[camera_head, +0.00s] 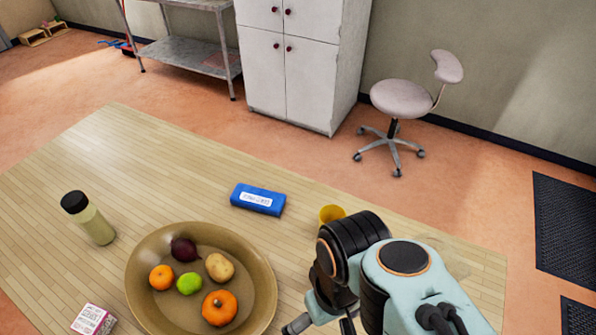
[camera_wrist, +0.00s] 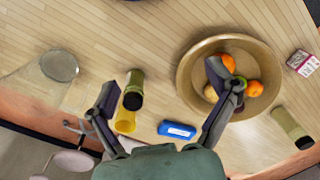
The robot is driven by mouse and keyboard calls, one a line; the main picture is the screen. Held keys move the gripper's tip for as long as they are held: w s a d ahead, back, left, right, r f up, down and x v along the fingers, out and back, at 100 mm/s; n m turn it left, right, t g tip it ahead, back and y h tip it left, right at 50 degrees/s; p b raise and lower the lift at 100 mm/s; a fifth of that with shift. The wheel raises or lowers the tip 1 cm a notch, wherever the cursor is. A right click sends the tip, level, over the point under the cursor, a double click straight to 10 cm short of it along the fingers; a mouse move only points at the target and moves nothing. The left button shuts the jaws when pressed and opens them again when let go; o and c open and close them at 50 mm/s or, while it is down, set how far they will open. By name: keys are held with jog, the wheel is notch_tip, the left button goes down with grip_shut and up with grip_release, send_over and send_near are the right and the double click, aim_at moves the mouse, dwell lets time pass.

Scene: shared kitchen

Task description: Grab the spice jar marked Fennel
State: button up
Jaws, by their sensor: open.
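Two jars with black caps are in view, and no label on either can be read, so I cannot tell which is Fennel. One greenish jar (camera_wrist: 135,79) is in the wrist view, between my fingers in the picture but nearer the left one. I cannot make it out in the head view, where my arm covers part of the table. The other, a pale green jar (camera_head: 95,225), stands at the left of the table, and it also shows at the right of the wrist view (camera_wrist: 290,122). My gripper (camera_wrist: 161,80) is open and empty above the table.
A wide brown bowl (camera_head: 137,270) of fruit and vegetables stands on the wooden table (camera_head: 130,150). A blue case (camera_head: 258,199), a yellow cup (camera_head: 331,213) and a small pink-and-white box (camera_head: 93,320) are around it. A clear round glass (camera_wrist: 60,66) stands at left in the wrist view.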

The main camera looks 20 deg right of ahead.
jog(key=w+r+n+t, duration=0.1)
jog(key=w+n+t, duration=0.15)
jog(key=w, duration=0.55)
jog(key=shift+m+g+h, duration=0.5)
jog(key=shift+m+g, duration=0.15)
jog(key=shift+g, duration=0.1)
jog(key=w+d+f, duration=0.2)
jog(key=f, duration=0.1)
jog(key=w+d+f, duration=0.2)
jog(key=w+f, duration=0.1)
jog(key=w+d+f, duration=0.3)
jog(key=shift+w+f, duration=0.1)
jog(key=shift+w, duration=0.05)
jog(key=shift+g, duration=0.5)
jog(key=f, duration=0.6)
jog(key=s+f, duration=0.1)
jog(key=f, duration=0.2)
jog(key=shift+d+f, duration=0.15)
jog(key=shift+d, duration=0.15)
jog(key=c, duration=1.3)
